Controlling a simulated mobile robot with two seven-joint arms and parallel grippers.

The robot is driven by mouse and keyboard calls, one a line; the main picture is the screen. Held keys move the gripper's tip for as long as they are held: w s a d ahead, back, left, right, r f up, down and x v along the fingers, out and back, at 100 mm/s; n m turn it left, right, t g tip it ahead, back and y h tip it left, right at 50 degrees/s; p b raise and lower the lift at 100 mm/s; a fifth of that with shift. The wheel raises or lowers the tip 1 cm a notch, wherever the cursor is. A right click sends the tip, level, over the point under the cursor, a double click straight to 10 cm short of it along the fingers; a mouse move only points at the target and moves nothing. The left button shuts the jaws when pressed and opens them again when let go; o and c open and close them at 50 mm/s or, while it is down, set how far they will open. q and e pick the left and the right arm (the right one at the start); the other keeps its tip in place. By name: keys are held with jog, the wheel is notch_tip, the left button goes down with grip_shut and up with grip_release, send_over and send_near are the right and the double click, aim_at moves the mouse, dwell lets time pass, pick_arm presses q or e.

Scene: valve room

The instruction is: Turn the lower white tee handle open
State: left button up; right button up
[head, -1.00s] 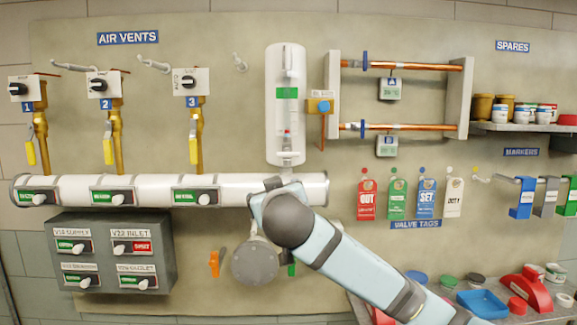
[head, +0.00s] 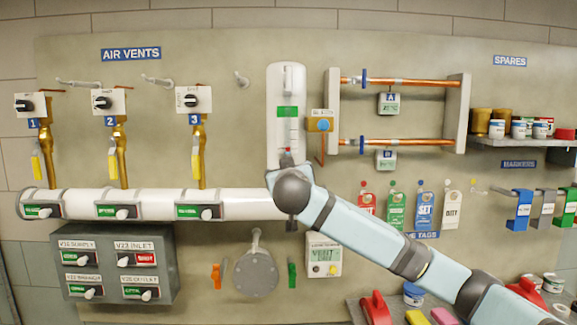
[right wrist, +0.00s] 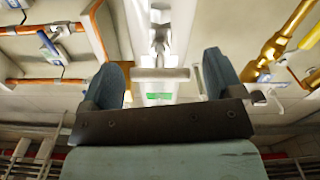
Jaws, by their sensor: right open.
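A tall white sight gauge (head: 271,110) is mounted on the wall with a green label. A white upper handle (head: 288,78) shows near its top. The gauge's lower end is hidden in the head view behind my right wrist. My right gripper also points at the wall there, so its fingers are hidden. In the right wrist view, my right gripper (right wrist: 165,82) is open. A white tee-shaped handle (right wrist: 160,75) shows between its two blue-grey fingers, beyond the tips. I cannot tell whether they touch. My left gripper is not in view.
The white horizontal pipe (head: 160,205) runs left from beside my wrist. Copper pipes (head: 400,82) in a white frame are right of the gauge. Tags (head: 396,210) hang close above my forearm. A round grey disc (head: 256,273) and a small box (head: 324,257) are below.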

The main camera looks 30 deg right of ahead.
jog(key=shift+x, duration=0.75)
jog(key=shift+w+d, duration=0.1)
jog(key=shift+c, duration=0.4)
jog(key=c, duration=0.8)
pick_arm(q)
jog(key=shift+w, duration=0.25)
pick_arm(e)
jog(key=shift+c, duration=0.2)
